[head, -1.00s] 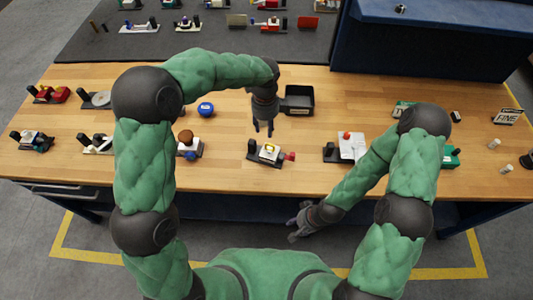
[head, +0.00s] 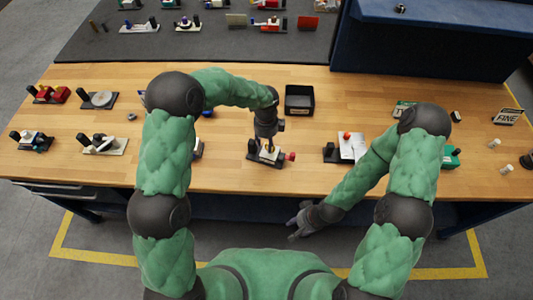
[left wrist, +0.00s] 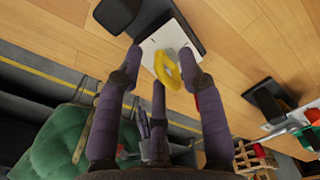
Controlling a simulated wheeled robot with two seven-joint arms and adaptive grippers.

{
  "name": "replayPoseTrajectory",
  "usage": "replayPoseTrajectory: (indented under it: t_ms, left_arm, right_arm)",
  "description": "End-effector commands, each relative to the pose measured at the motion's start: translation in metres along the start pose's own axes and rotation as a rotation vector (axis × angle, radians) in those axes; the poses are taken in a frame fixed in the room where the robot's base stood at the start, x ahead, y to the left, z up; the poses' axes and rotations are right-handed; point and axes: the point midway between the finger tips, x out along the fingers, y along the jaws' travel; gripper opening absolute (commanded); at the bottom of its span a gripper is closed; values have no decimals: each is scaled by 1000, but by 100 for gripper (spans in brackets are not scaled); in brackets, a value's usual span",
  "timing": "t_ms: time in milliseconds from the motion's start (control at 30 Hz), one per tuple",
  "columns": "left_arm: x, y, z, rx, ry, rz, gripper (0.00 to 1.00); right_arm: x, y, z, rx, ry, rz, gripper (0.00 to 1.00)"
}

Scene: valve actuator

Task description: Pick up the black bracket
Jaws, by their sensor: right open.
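A small fixture (head: 255,157) with a black base stands near the front edge of the table in the head view. It carries a white plate (left wrist: 163,40), a yellow ring-like part (left wrist: 167,70) and a black upright block (left wrist: 118,14). I cannot tell which black part is the bracket. My left gripper (head: 267,147) is right above this fixture, fingers pointing down. In the left wrist view its fingers (left wrist: 160,58) are spread, with the yellow part between or just beyond the tips; contact is unclear. My right gripper (head: 297,224) hangs open in front of the table edge.
An empty black tray (head: 299,100) lies behind the left gripper. A fixture with a white plate and red knob (head: 351,146) stands to the right, partly beside my right arm. More fixtures (head: 103,146) sit on the left. The table between the tray and the right fixtures is clear.

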Motion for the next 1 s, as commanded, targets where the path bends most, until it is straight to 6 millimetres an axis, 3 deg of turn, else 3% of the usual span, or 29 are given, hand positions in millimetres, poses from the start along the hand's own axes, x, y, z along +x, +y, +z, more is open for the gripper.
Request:
replayPoseTrajectory:
  t_ms: [300,333,467,867,1000]
  left_arm:
    - [7,0,0,0,0,-1,39]
    - [7,0,0,0,0,-1,36]
    - [7,0,0,0,0,-1,0]
    - [5,-1,0,-1,0,-4,0]
    - [-8,-2,1,-1,-1,-6,0]
  right_arm:
    - [0,0,0,0,0,0,42]
    - [0,0,0,0,0,0,42]
    - [0,0,0,0,0,0,42]
    - [0,0,0,0,0,0,42]
    - [0,0,0,0,0,0,42]
